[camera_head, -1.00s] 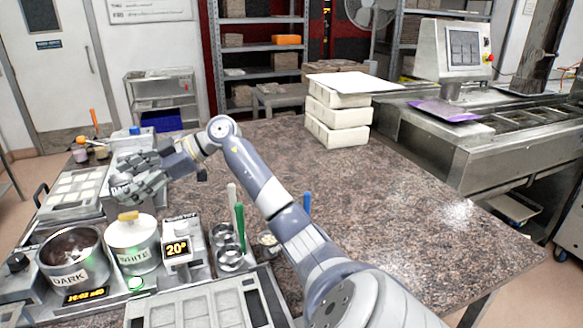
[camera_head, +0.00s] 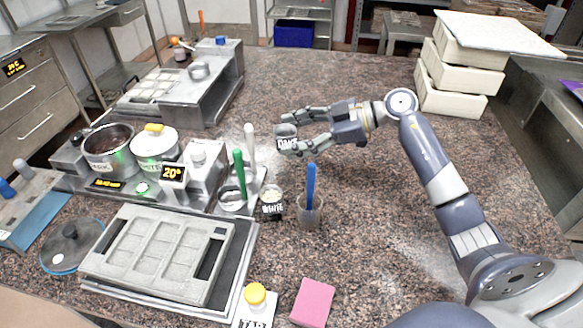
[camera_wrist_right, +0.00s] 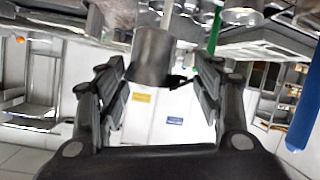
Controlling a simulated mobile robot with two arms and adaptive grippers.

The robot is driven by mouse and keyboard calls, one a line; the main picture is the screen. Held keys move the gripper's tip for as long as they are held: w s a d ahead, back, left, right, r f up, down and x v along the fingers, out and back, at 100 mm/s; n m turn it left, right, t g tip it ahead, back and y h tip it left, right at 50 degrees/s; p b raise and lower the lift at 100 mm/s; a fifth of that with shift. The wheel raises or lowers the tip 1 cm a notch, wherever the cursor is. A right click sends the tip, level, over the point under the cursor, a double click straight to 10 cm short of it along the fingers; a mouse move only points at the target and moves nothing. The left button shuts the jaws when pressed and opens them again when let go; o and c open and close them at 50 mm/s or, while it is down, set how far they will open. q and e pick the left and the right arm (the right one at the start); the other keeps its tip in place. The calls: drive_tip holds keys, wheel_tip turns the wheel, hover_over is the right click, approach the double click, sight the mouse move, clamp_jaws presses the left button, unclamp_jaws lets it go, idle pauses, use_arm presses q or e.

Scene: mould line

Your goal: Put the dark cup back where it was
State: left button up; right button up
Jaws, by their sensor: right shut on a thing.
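The dark cup (camera_head: 284,132) is a small grey metal cup with a "DARK" label at its front. My right gripper (camera_head: 290,132) is shut on it, in front of the white-handled tool in the head view. In the right wrist view the cup (camera_wrist_right: 152,58) sits between the two fingers. A gap under the cup cannot be judged clearly. The white cup (camera_head: 271,195), with a "WHITE" label, stands nearer, beside the ladle rack. My left gripper is not in view.
A clear beaker (camera_head: 309,214) with a blue spatula stands close in front. Green (camera_head: 239,170) and white (camera_head: 250,143) handles rise from the rack on the left. A grey mould (camera_head: 160,250) lies at front left.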

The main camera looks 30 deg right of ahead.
drive_tip(key=f, duration=0.3)
drive_tip(key=a+f, duration=0.1)
drive_tip(key=f, duration=0.2)
drive_tip(key=shift+s+a+f, duration=0.15)
wheel_tip(320, 180, down, 3)
drive_tip(key=shift+f+p, duration=0.1)
drive_tip(key=shift+p, duration=0.3)
drive_tip(key=shift+f, duration=0.4)
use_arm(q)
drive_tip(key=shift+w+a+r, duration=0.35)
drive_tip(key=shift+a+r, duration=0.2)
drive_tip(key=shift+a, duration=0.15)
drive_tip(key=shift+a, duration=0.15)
use_arm(e)
drive_tip(key=shift+f, duration=0.1)
drive_tip(key=o, duration=1.3)
drive_tip(key=shift+c, duration=0.2)
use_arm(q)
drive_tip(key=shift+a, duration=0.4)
